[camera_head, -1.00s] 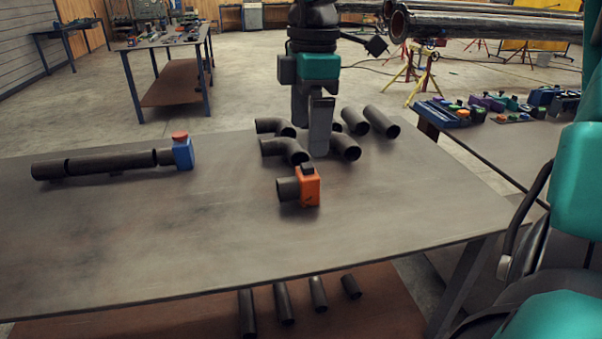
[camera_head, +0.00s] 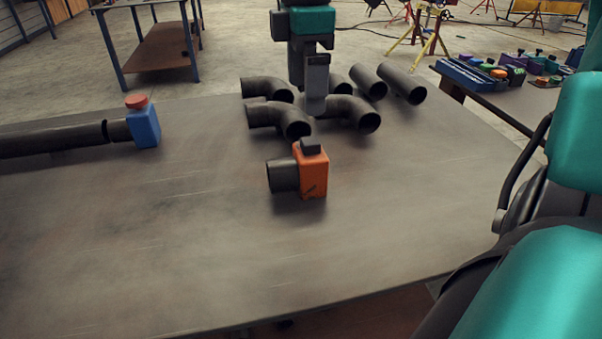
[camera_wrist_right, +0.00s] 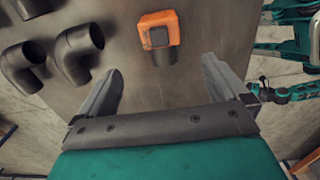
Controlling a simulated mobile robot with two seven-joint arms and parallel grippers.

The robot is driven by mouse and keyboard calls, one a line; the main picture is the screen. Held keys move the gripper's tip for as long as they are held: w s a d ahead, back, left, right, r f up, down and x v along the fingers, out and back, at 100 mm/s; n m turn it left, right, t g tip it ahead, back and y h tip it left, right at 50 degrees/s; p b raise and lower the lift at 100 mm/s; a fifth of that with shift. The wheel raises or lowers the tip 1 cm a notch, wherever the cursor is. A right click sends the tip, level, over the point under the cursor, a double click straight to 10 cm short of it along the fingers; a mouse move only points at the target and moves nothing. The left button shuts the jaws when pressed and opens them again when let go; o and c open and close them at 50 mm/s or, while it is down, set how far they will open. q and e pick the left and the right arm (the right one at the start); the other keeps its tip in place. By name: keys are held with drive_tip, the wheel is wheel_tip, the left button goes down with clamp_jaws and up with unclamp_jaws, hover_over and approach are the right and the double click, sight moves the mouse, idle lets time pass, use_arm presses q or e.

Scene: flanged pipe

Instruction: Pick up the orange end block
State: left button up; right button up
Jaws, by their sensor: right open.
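The orange end block (camera_head: 313,177) stands on the table (camera_head: 160,250), with a dark knob on top and a short dark pipe stub (camera_head: 282,175) on its left side. My right gripper (camera_head: 316,100) is above the table, behind the block in the head view and apart from it. In the right wrist view, the orange block (camera_wrist_right: 169,28) lies beyond the open, empty fingers of my right gripper (camera_wrist_right: 163,88), roughly centred between them. My left gripper is not in view.
Several dark pipe elbows (camera_head: 280,118) and a straight pipe (camera_head: 402,84) lie behind the block near my right gripper. A long pipe with a blue end block (camera_head: 143,127) lies at the left. The table around the orange block's front is clear.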

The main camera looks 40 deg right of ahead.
hover_over(301, 151)
drive_tip(key=f, duration=0.7)
drive_tip(key=shift+s+d+f+b, duration=0.2)
drive_tip(key=shift+s+b, duration=0.05)
drive_tip(key=shift+b, duration=0.05)
drive_tip(key=shift+w+a+f, duration=0.1)
drive_tip(key=shift+f, duration=1.25)
drive_tip(key=shift+w+a+f, duration=0.1)
drive_tip(key=shift+f, duration=1.2)
drive_tip(key=shift+c, duration=0.4)
clamp_jaws()
drive_tip(key=shift+r, duration=0.2)
